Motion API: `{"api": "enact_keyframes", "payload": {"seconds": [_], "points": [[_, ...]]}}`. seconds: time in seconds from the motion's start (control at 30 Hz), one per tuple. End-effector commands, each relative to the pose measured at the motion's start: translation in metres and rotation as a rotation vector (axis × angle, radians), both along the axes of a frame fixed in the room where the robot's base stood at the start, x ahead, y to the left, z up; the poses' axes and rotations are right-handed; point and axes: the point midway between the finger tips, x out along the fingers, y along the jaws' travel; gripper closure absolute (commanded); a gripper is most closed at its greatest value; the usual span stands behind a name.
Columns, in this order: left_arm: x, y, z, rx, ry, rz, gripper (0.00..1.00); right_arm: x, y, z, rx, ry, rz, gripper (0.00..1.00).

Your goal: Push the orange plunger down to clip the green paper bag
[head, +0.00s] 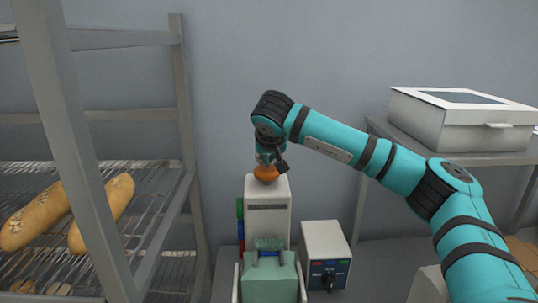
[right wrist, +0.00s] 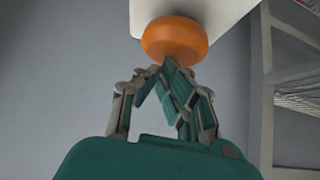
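The orange plunger (head: 266,173) is a rounded knob on top of a tall white clipping machine (head: 267,192). It also shows in the right wrist view (right wrist: 175,40). The green paper bag (head: 269,281) stands upright in front of the machine, its gathered neck (head: 268,243) at the machine's front. My right gripper (head: 270,162) points down just above the plunger. In the right wrist view its fingertips (right wrist: 168,66) are together and empty, at the plunger's surface; whether they press on it I cannot tell. My left gripper is out of view.
A grey control box (head: 326,250) with a dark knob stands right of the machine. A rack (head: 158,228) with bread loaves (head: 103,212) is at the left. A white lidded box (head: 460,120) sits on a stand at the right. The wall behind is bare.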

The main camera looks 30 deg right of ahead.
Motion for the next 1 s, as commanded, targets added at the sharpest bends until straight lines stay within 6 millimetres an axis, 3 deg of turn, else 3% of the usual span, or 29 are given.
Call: {"api": "enact_keyframes", "payload": {"seconds": [0.23, 0.7, 1.0], "points": [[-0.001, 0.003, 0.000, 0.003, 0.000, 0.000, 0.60, -0.007, 0.004, 0.002, -0.001, 0.012, 0.001, 1.00], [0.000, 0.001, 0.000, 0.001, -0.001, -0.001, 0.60, -0.064, 0.032, 0.071, -0.002, 0.000, 0.003, 1.00], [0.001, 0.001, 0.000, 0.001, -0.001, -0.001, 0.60, -0.077, 0.037, 0.086, 0.000, 0.000, 0.000, 1.00]]}}
